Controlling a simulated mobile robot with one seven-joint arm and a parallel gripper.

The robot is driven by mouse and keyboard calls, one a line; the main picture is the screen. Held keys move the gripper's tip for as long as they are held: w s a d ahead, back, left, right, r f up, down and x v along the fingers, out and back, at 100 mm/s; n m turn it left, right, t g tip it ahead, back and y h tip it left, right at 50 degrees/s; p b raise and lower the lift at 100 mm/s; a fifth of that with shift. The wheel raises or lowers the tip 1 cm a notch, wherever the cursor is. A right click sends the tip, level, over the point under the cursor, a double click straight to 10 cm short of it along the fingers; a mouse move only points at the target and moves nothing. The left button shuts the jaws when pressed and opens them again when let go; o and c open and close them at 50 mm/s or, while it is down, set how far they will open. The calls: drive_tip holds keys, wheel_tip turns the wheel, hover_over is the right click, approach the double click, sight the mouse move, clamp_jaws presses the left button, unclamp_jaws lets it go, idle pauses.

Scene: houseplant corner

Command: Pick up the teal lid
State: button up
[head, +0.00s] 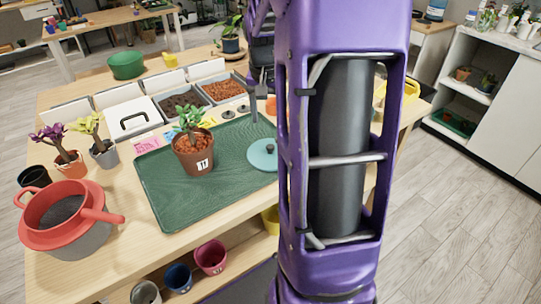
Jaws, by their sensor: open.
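The teal lid (259,156) is a round disc with a small dark knob. It lies on the right part of the green mat (165,210), and its right edge is hidden behind my purple arm. My gripper (258,110) hangs above and behind the lid in the picture, partly covered by my arm. Its dark fingers point down, apart and empty, clear of the lid.
A brown pot (194,160) with a plant stands on the mat left of the lid. A red-rimmed pot (68,215) stands at front left. Trays of soil (183,105) and reddish pellets (222,90) line the back. The mat's front is clear.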

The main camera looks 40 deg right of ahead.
sight(270, 146)
drive_tip(key=f, duration=0.3)
drive_tip(key=d+f+b, duration=0.1)
drive_tip(key=f, duration=0.3)
drive_tip(key=w+f+b, duration=0.1)
drive_tip(key=f, duration=0.3)
drive_tip(key=shift+d, duration=0.2)
drive_tip(key=shift+r, duration=0.1)
clamp_jaws()
